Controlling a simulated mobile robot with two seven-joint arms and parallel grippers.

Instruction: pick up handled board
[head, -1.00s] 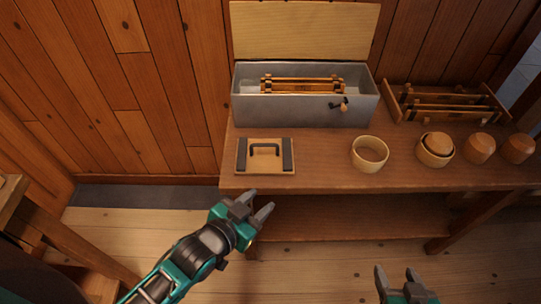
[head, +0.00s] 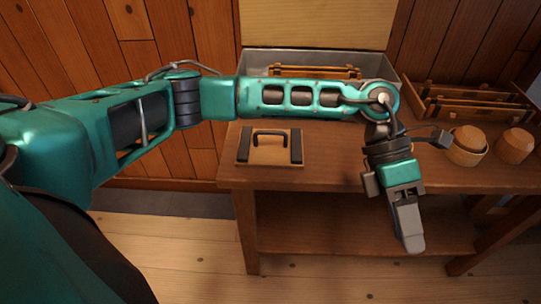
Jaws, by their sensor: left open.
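The handled board (head: 270,158) lies flat on the wooden table near its front left corner. It is light wood with dark strips at both ends and a dark arched handle (head: 270,134) standing up in the middle. My left arm reaches across the view above and behind the board in the picture. My left gripper (head: 407,226) points down, open and empty, in front of the table's front edge, well to the right of the board and apart from it. My right gripper is not in view.
A grey metal box (head: 300,58) with a raised lid (head: 315,22) stands behind, partly hidden by my arm. A wooden rack (head: 470,103), a nested bowl (head: 467,147) and a wooden cup (head: 515,146) stand to the right. The table (head: 335,172) is clear just right of the board.

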